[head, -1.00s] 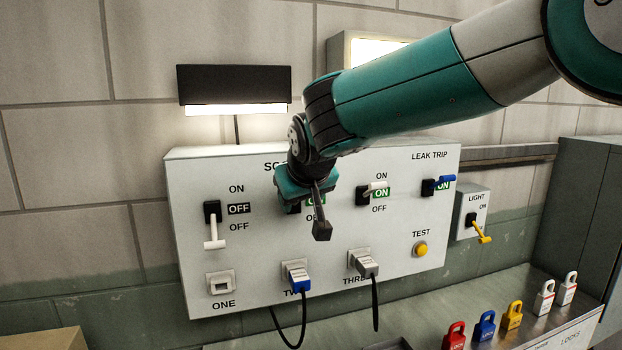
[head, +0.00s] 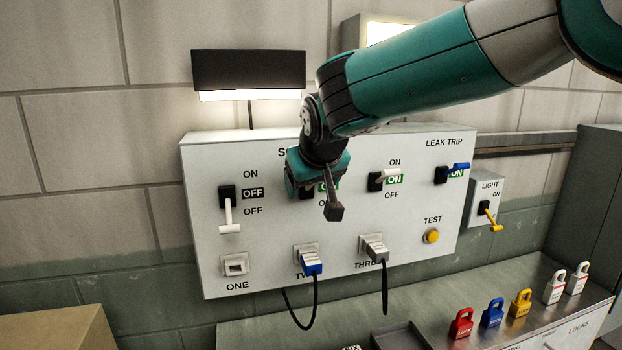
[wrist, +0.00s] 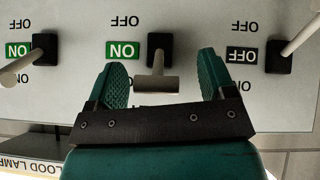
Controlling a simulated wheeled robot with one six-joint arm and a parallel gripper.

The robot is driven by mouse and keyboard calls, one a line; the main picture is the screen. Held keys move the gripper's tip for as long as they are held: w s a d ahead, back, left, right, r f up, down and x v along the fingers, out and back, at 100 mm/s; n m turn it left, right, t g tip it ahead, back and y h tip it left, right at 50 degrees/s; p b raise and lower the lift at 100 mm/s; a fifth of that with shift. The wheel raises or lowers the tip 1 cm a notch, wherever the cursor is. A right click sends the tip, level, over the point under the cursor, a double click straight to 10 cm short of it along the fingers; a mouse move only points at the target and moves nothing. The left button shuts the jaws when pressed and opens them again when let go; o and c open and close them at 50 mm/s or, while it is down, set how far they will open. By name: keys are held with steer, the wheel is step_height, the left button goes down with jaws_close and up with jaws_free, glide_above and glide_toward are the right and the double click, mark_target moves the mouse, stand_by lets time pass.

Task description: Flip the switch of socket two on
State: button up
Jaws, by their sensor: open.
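The switch of socket two (wrist: 157,84) is a pale T-shaped lever on a black base in the middle of the wrist view, which is upside down. A green ON flag (wrist: 122,51) shows beside it. The lever points toward the panel's top. My gripper (wrist: 163,80) is open, with one teal finger on each side of the lever's crossbar and a visible gap on both sides. In the head view my wrist hides most of this switch; part of its green flag (head: 330,186) shows. A blue plug (head: 311,263) sits in socket two below.
Socket one's lever (head: 228,214) points down with a black OFF flag. Socket three's lever (head: 386,174) shows green ON. The blue leak trip lever (head: 456,168) and yellow test button (head: 431,236) are to the right. Several padlocks (head: 491,313) stand on the bench.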

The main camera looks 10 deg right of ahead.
steer(key=shift+s+r, duration=0.1)
steer(key=b+v, duration=0.3)
steer(key=v, duration=1.4)
steer(key=shift+b, duration=0.35)
steer(key=shift+r, duration=0.1)
steer(key=s+d+f+n+g+y+b, duration=0.1)
steer(key=s+d+f+g, duration=0.2)
steer(key=f, duration=0.5)
steer(key=s+d+f+n+g+b, duration=0.1)
steer(key=s+d+f+n+b, duration=0.15)
steer(key=s+f, duration=0.45)
steer(key=s+f+g+y, duration=0.2)
steer(key=s+f+g, duration=0.2)
steer(key=s+f, duration=0.8)
steer(key=shift+s+d+f+y+b, duration=0.3)
steer(key=shift+d+f+b, duration=0.1)
steer(key=shift+f+b, duration=0.05)
